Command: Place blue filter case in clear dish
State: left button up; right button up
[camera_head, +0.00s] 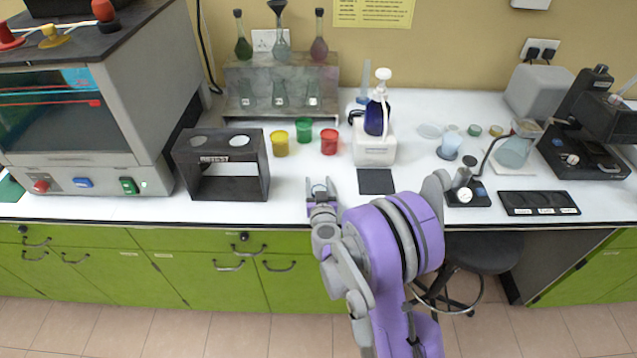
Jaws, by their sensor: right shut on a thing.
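My right gripper (320,186) is low over the front edge of the white bench. Its fingers point away from me and are shut on a small pale bluish piece (319,188), which looks like the blue filter case. The fingers hide much of it. A flat clear dish (430,131) lies on the bench farther back and to the right, right of the white pump-bottle stand. It is small and faint, so I cannot tell whether it holds anything. My left gripper is not in view.
A dark square mat (376,181) lies right of the gripper. Red (329,141), green (304,129) and yellow (280,143) cups stand behind it. The white pump stand (375,149) and a bluish cup (449,145) stand near the dish. A dark rack (222,163) is at left.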

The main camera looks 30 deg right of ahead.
jog(key=shift+s, duration=0.2)
jog(key=shift+f, duration=0.15)
jog(key=shift+f, duration=0.15)
jog(key=o, duration=1.3)
